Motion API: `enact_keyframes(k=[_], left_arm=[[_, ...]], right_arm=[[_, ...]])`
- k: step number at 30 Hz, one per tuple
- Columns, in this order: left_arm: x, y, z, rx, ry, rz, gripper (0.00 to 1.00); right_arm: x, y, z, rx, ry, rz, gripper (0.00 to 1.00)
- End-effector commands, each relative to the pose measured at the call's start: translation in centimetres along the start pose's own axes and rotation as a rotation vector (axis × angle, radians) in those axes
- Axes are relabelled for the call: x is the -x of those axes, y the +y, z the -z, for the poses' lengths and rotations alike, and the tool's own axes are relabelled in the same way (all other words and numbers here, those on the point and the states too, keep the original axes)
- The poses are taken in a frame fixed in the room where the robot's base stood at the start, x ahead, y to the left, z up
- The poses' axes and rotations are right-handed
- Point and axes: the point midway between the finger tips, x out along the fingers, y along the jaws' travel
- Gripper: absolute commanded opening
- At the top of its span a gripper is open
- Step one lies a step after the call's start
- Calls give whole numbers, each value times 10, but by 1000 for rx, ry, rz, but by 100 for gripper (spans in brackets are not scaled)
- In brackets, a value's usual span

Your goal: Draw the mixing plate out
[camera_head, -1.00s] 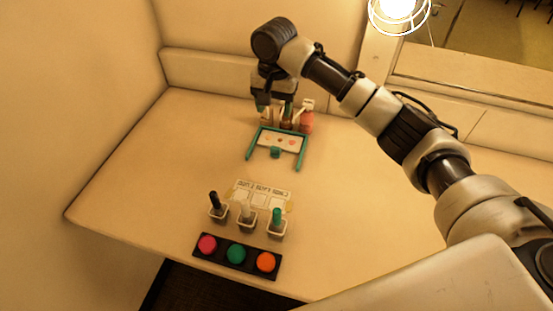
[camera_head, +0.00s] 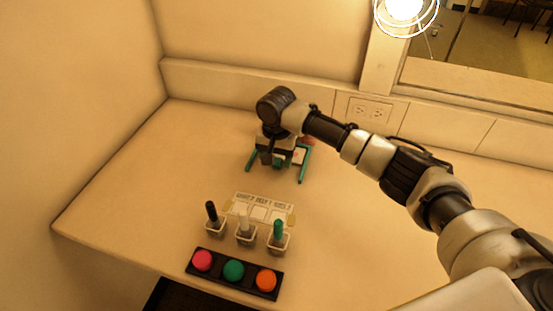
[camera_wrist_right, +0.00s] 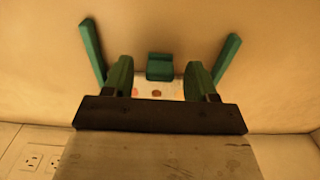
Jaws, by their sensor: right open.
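The mixing plate (camera_head: 299,157) is pale, and only a strip of it shows in the head view beside my right gripper (camera_head: 276,160). Green rails (camera_head: 304,166) stand on both sides of it. In the right wrist view the plate (camera_wrist_right: 157,92) shows colored spots, and a green block-like handle (camera_wrist_right: 160,66) is at its edge. The green fingers of my right gripper (camera_wrist_right: 158,78) are open, one on each side of the handle in the picture, with gaps. I cannot tell the height of the fingers over it. My left gripper is not in view.
Three small cups with black, white and green handles (camera_head: 245,236) stand in front of a marked card (camera_head: 262,205). A black tray (camera_head: 217,276) with pink, green and orange discs lies at the front edge. Red bottle (camera_head: 307,141) is partly hidden behind. The table's right side is clear.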

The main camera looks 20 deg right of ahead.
Motion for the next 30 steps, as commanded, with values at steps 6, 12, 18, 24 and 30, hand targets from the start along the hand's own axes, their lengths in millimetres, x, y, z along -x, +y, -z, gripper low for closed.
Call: enact_keyframes(k=[6, 12, 18, 24, 30], left_arm=[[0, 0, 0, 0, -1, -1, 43], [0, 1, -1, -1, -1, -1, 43], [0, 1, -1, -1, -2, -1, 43], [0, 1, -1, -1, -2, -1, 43], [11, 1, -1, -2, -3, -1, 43]], right_arm=[[-6, 0, 0, 0, 0, 1, 57], [-6, 0, 0, 0, 0, 0, 51], [-6, 0, 0, 0, 0, 0, 21], [-6, 0, 0, 0, 0, 0, 0], [-2, 0, -5, 1, -2, -1, 0]])
